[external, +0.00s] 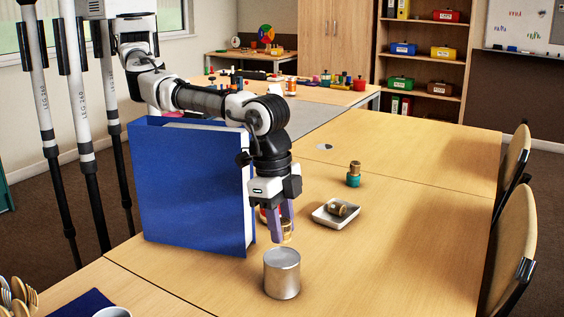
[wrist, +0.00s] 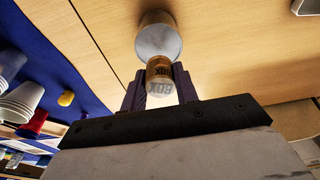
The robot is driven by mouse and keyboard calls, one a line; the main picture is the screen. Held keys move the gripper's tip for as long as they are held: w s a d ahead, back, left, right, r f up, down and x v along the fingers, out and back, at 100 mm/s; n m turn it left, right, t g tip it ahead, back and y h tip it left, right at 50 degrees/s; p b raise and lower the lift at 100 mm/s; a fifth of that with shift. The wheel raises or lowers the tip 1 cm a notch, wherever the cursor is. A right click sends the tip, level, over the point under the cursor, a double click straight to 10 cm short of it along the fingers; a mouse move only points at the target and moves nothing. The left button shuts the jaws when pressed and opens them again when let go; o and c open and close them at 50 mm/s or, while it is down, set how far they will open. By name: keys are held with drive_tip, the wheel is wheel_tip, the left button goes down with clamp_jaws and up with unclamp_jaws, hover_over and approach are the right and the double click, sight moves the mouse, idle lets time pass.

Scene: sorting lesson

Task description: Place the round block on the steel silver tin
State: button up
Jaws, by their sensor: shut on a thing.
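The steel silver tin (external: 282,276) stands upright on the table in the external view, a plain cylinder. It also shows in the wrist view (wrist: 157,38), just beyond the fingertips. My gripper (external: 282,226) points down above and slightly behind the tin, its purple-grey fingers shut on a small round block (external: 287,231). The block is golden tan, and in the wrist view (wrist: 159,72) it sits between both fingers (wrist: 160,88), with dark lettering on it. It overlaps the tin's near edge there; I cannot tell whether they touch.
A tall blue binder (external: 190,190) stands left of my gripper. A white dish (external: 322,217) with a brass piece (external: 338,208) lies right, and a teal-and-brass piece (external: 354,174) stands behind it. Cutlery (external: 18,296) and a cup are front left.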

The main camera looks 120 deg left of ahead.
drive_tip(key=shift+f+p, duration=0.4)
drive_tip(key=shift+f, duration=1.6)
drive_tip(key=shift+f, duration=0.25)
drive_tip(key=o, duration=0.9)
drive_tip(key=shift+r, duration=0.1)
drive_tip(key=shift+o, duration=0.2)
drive_tip(key=shift+r, duration=0.1)
wheel_tip(320, 180, up, 12)
drive_tip(key=s+b, duration=0.1)
drive_tip(key=b, duration=0.2)
drive_tip(key=shift+s, duration=0.4)
